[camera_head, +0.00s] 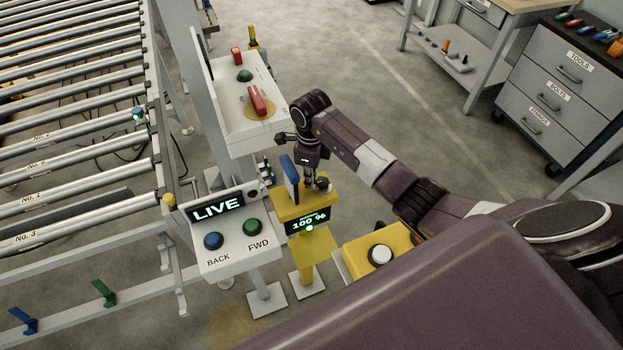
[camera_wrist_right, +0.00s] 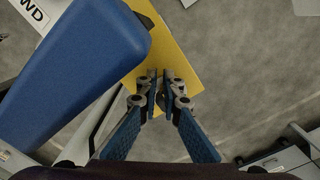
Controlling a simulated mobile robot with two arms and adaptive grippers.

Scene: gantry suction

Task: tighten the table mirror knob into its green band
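A yellow stand (camera_head: 290,212) carries a blue upright panel (camera_head: 289,178), which seems to be the table mirror, and a dark display (camera_head: 307,220) with green "100 %". My right gripper (camera_head: 307,186) points down over the yellow top, just right of the panel. A small dark round part (camera_head: 322,184) beside its fingers may be the knob. In the right wrist view my fingertips (camera_wrist_right: 160,84) are close together over the yellow plate (camera_wrist_right: 178,58), with a narrow gap; whether they hold the knob is unclear. The blue panel (camera_wrist_right: 75,65) fills the left there. No green band is distinguishable. My left gripper is out of view.
A button box (camera_head: 236,243) marked LIVE, BACK and FWD stands left of the stand. A white console (camera_head: 241,137) with red and green controls is behind. A yellow box with a white button (camera_head: 381,256) is at right. A roller conveyor (camera_head: 75,135) fills the left.

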